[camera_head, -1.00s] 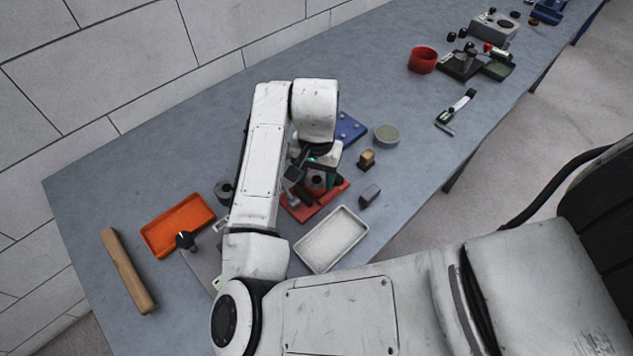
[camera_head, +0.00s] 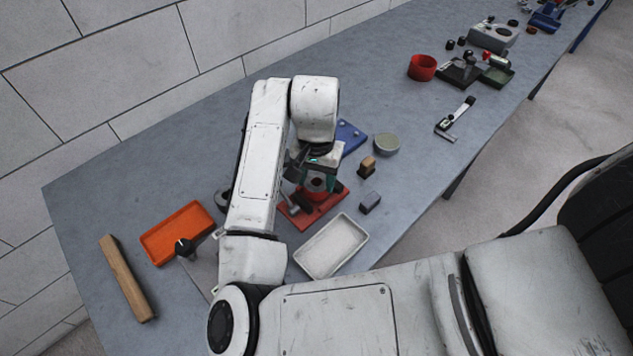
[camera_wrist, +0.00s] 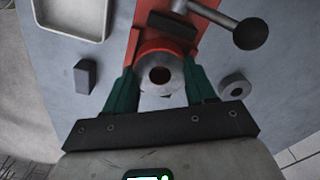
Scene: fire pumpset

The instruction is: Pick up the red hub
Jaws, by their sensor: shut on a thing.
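The red hub (camera_head: 316,194) is a short round piece with a dark centre hole, at the red fixture plate (camera_head: 326,208) under my arm. In the wrist view, the hub (camera_wrist: 165,46) shows red behind a pale grey ring-shaped face with a dark hole. My gripper (camera_head: 316,182) points down at it. In the wrist view, the green fingers of my gripper (camera_wrist: 160,72) press on the hub from both sides. I cannot tell whether the hub is clear of the plate. My arm hides part of the fixture.
A steel lever with a dark ball knob (camera_wrist: 250,33) lies close by. A white tray (camera_head: 305,262), an orange tray (camera_head: 160,252), a grey block (camera_head: 370,202) and a wood-topped block (camera_head: 367,167) stand around. A red cup (camera_head: 422,68) stands farther off.

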